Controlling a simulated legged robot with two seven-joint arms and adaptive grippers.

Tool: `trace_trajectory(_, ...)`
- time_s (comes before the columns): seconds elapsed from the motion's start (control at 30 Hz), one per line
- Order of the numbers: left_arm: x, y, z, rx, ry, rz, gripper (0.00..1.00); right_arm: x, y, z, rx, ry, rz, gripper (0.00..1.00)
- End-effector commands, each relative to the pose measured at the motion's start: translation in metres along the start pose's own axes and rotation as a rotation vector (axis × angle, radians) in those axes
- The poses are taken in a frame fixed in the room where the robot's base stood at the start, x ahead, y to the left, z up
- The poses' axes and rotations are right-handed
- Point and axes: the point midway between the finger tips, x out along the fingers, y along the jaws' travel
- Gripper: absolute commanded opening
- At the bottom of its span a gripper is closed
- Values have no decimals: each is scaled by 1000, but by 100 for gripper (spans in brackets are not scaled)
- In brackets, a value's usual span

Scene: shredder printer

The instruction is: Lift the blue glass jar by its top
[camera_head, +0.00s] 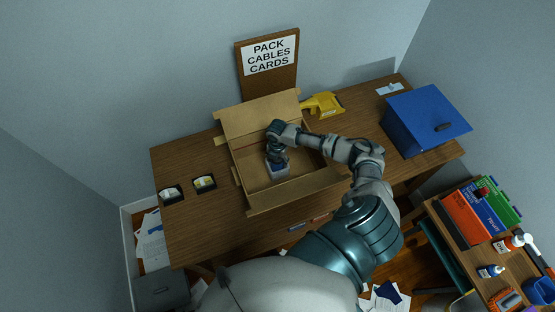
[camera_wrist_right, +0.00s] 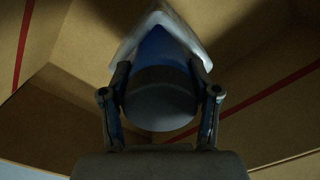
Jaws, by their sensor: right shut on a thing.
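The blue glass jar (camera_wrist_right: 160,48) shows in the right wrist view, with a round dark grey top (camera_wrist_right: 160,98) facing the camera and a pale, clear-looking outer edge at its far end. My right gripper (camera_wrist_right: 160,88) has one finger on each side of the jar's top and is shut on it. In the head view my right gripper (camera_head: 278,158) points down inside the open cardboard box, with the pale bluish jar (camera_head: 278,171) just under it. I cannot tell whether the jar touches the box floor. My left gripper is not in view.
The open cardboard box (camera_head: 292,192) has its flaps spread on the wooden desk (camera_head: 190,232). A yellow tape dispenser (camera_head: 322,104) stands behind it, and a blue box (camera_head: 425,118) stands to the right. Two small dark-framed items (camera_head: 204,184) lie to the left.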

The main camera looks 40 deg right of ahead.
Motion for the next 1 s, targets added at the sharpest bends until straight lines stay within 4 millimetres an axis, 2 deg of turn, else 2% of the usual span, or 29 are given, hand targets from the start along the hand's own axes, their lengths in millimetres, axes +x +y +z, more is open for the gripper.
trace_trajectory(0.17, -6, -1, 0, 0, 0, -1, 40, -6, 0, 0, -1, 1, 0, 5)
trace_trajectory(0.77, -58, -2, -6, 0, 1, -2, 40, -61, 0, 0, 0, 0, 1, 5)
trace_trajectory(1.0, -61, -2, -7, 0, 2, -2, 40, -79, 1, 0, -2, -1, 3, 5)
